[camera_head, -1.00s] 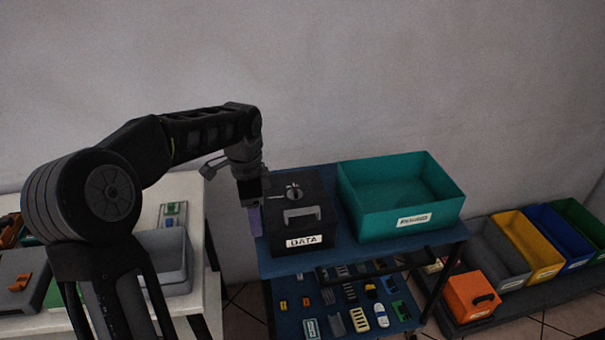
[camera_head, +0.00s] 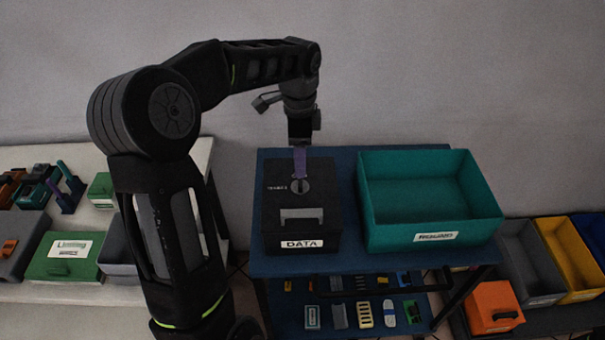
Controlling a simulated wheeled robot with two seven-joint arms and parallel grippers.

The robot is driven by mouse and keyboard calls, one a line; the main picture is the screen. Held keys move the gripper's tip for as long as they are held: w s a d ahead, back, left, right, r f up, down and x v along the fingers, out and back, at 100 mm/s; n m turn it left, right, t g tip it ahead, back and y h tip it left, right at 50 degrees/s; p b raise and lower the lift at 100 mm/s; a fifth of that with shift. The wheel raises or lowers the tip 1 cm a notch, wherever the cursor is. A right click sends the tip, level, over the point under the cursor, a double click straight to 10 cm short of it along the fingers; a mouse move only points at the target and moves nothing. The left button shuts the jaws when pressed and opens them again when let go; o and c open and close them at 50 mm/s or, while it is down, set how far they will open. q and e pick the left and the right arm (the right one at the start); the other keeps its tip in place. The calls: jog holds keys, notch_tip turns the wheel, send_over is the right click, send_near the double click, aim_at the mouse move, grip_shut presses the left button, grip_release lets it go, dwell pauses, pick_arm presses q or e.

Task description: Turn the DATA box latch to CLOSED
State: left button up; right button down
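The black DATA box (camera_head: 273,222) stands on the left part of the blue cart top, its white label facing me. A round grey latch knob (camera_head: 300,187) sits on its lid behind a grey handle (camera_head: 302,214). Small lettering beside the knob is too blurred to read. My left gripper (camera_head: 300,168) points down above the knob. I cannot tell whether this is a finger or something held, nor the finger gap. My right gripper is not in view.
A teal bin (camera_head: 430,222) stands right of the box on the blue cart (camera_head: 345,263). Small parts lie on the cart's lower shelf. Several coloured bins and an orange box (camera_head: 494,306) are at the right. A white table (camera_head: 120,158) with boxes is at the left.

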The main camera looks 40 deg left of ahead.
aim_at(300, 181)
pick_arm(q)
jog(key=shift+w+f+p, duration=0.1)
jog(key=shift+f+p, duration=0.55)
jog(key=shift+f, duration=3.3)
jog(key=c, duration=1.4)
